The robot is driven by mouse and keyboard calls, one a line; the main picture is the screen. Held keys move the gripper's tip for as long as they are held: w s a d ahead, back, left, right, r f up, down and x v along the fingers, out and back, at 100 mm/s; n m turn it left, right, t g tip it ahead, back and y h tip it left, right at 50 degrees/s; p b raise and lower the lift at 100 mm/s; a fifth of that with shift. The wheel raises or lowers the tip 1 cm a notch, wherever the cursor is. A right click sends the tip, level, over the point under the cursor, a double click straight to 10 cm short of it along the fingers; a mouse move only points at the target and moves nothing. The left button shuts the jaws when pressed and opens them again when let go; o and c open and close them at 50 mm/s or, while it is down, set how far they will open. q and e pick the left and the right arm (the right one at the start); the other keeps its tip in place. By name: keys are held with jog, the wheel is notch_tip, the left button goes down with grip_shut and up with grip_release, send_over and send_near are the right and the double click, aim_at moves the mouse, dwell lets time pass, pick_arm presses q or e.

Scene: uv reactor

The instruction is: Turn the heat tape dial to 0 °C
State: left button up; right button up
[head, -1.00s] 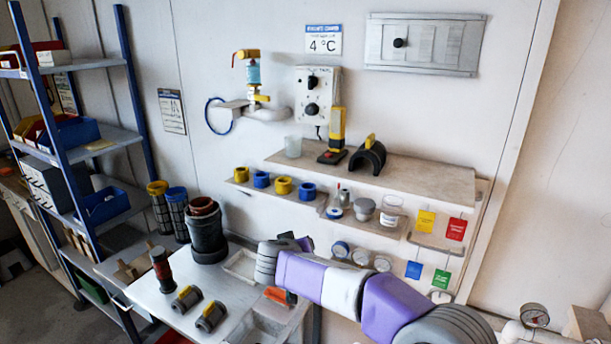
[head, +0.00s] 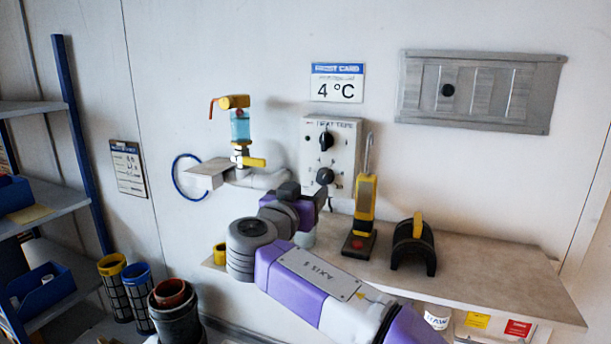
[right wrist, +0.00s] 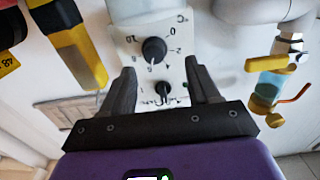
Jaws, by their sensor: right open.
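The heat tape control box (head: 345,150) is a pale panel on the wall with two black knobs. The lower knob, the dial (head: 325,176), has a scale with numbers and °C around it in the right wrist view (right wrist: 154,50), where the box appears upside down. The upper knob (head: 326,141) also shows there, between the fingers (right wrist: 163,90). My right gripper (right wrist: 160,68) is open and empty, pointing at the box; in the head view it is just below and left of the dial. Which number the dial points to is hard to read. My left gripper is out of view.
A card (head: 337,83) reading 4 °C hangs above the box. A yellow-black handheld device (head: 365,205) and a black arch-shaped part (head: 414,247) stand on the shelf (head: 490,265) to the right. A valve with yellow handles (head: 238,130) and pipe is close on the left.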

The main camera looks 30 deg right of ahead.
aim_at(322, 180)
jog(key=shift+s+d+r+p, duration=0.1)
jog(key=shift+d+r+p, duration=0.1)
jog(key=shift+d, duration=0.35)
jog(key=shift+s+d+r+p, duration=0.1)
jog(key=shift+d+r+p, duration=0.1)
jog(key=shift+d, duration=0.35)
jog(key=w+d, duration=0.1)
jog(key=w, duration=0.1)
jog(key=w+d+p, duration=0.1)
jog(key=shift+w+d+f, duration=0.15)
jog(key=shift+d+f, duration=0.15)
jog(key=shift+w+d, duration=0.15)
jog(key=shift+d, duration=0.05)
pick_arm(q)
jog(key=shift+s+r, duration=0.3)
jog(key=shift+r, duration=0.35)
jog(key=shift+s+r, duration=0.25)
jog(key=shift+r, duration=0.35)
pick_arm(e)
jog(key=shift+d, duration=0.1)
jog(key=shift+c, duration=0.4)
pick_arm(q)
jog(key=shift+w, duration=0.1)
pick_arm(e)
jog(key=c, duration=1)
